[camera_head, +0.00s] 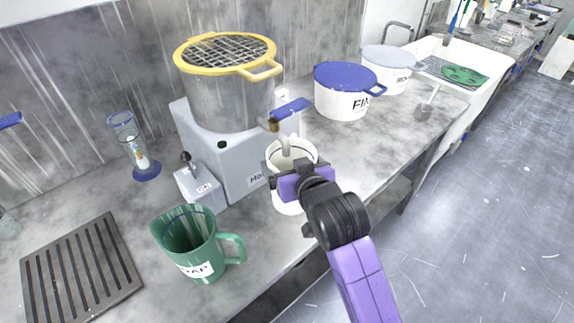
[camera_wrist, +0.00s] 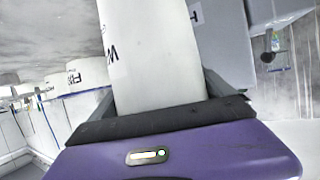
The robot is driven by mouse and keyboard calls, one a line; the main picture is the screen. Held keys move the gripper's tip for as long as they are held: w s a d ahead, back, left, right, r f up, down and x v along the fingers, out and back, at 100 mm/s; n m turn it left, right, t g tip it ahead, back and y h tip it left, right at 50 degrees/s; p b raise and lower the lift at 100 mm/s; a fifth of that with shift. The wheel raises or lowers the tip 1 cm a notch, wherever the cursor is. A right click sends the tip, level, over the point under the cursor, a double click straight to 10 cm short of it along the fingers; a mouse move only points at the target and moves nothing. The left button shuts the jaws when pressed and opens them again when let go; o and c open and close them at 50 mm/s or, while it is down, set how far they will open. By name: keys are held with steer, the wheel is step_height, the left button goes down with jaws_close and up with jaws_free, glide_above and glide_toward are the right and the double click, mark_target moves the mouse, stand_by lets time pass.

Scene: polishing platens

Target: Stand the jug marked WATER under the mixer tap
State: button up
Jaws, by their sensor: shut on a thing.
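The white jug (camera_head: 288,200) is held upright in front of the mixer at the bench's front side. In the wrist view the jug (camera_wrist: 150,55) fills the middle, with a "W" of its marking showing at its left edge. My gripper (camera_head: 296,178) is shut on the jug, one finger on each side. The mixer tap (camera_head: 286,120), with a blue lever, is over the jug's open mouth in the head view. I cannot tell whether the jug's base touches the bench.
A green jug (camera_head: 200,250) marked SOAP or similar stands at front left. Left of it lies a slotted grey rack (camera_head: 82,270). White tubs (camera_head: 342,100) with a blue lid and a grey lid (camera_head: 390,62) stand at right, before a sink (camera_head: 462,62). Bench between is clear.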

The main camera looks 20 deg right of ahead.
mark_target(285, 165)
steer(key=shift+w+d, duration=0.1)
steer(key=shift+w, duration=0.8)
steer(key=shift+f+p, duration=0.3)
steer(key=shift+f, duration=1.5)
steer(key=o, duration=1.2)
steer(key=shift+f, duration=0.1)
steer(key=shift+r, duration=0.25)
steer(key=b+v, duration=0.1)
steer(key=v, duration=1.1)
steer(key=shift+f, duration=0.15)
